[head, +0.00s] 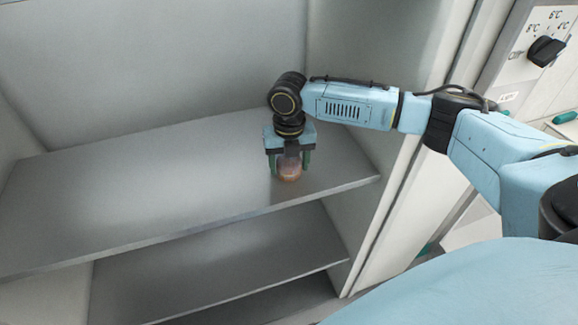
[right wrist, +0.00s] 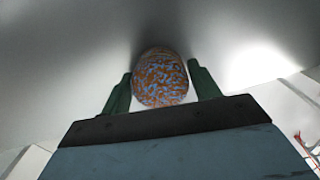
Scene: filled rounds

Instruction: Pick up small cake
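The small cake (head: 289,170) is a brownish round lump on the upper metal shelf (head: 150,190), near its right front edge. In the right wrist view the cake (right wrist: 160,77) shows a mottled orange-brown and bluish surface. My right gripper (head: 290,165) points down over the cake. Its green fingers stand one on each side of the cake, and in the right wrist view small gaps show between the fingers (right wrist: 160,88) and the cake. The gripper is open around it. My left gripper is not in view.
A lower shelf (head: 220,265) lies beneath the upper one. The cabinet's right side wall (head: 350,75) stands close to my right gripper. The upper shelf left of the cake is bare. A control panel with a black knob (head: 545,50) is at the upper right.

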